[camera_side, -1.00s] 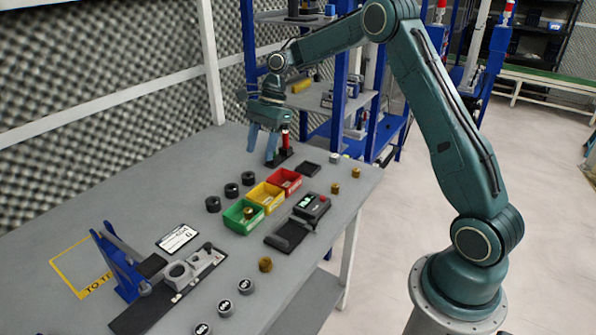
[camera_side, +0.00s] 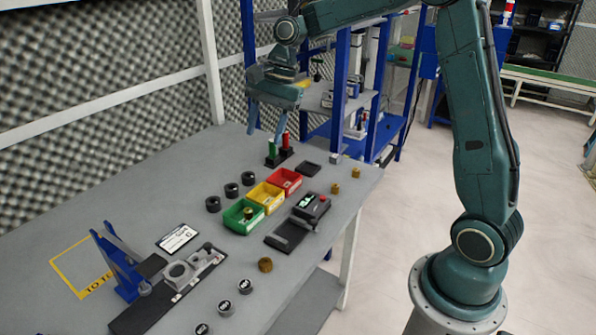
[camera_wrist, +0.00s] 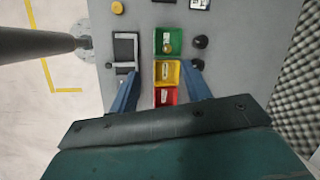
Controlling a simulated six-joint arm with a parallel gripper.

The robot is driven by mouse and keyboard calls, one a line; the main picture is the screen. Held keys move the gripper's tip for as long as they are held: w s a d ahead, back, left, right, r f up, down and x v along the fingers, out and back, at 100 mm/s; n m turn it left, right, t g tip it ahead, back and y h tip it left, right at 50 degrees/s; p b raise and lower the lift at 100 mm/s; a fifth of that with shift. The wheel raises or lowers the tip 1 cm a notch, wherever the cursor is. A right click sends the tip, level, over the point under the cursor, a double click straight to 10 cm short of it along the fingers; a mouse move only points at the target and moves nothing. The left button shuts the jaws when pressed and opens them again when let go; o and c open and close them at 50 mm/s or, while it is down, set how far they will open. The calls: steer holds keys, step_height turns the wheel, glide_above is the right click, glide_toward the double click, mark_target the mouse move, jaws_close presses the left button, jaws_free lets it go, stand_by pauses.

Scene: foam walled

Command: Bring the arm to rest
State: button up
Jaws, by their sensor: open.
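My gripper (camera_side: 267,130) is open and empty in the side view, raised above the far end of the grey table. Just below its fingers, a green marker-like cylinder (camera_side: 271,148) and a red one (camera_side: 285,139) stand upright in a black holder (camera_side: 279,157). In the wrist view my two blue fingers stand apart (camera_wrist: 161,82), with the yellow bin (camera_wrist: 176,73) and part of the red bin (camera_wrist: 158,95) visible between them.
The green bin (camera_side: 236,217), yellow bin and red bin (camera_side: 293,178) stand in a row on the table (camera_side: 130,200). Black round parts (camera_side: 213,204) lie to their left. A blue fixture (camera_side: 122,266) stands at the near left. Blue shelving (camera_side: 341,80) rises behind the table.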

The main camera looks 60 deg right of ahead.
steer(key=s+a+r+n+t+h, duration=0.1)
steer(key=s+a+r+n, duration=0.15)
steer(key=s, duration=0.45)
steer(key=s+a+r+n+t+h, duration=0.1)
steer(key=s+r+n, duration=0.1)
steer(key=s+n, duration=0.3)
steer(key=s+a+r+n+t, duration=0.1)
steer(key=s+r+n, duration=0.2)
steer(key=s, duration=0.5)
steer(key=s+f+n+t+h, duration=0.1)
steer(key=s+f+n, duration=0.2)
steer(key=s, duration=0.4)
steer(key=shift+s+d+n, duration=0.35)
steer(key=shift+d+n, duration=0.05)
steer(key=shift+n, duration=0.25)
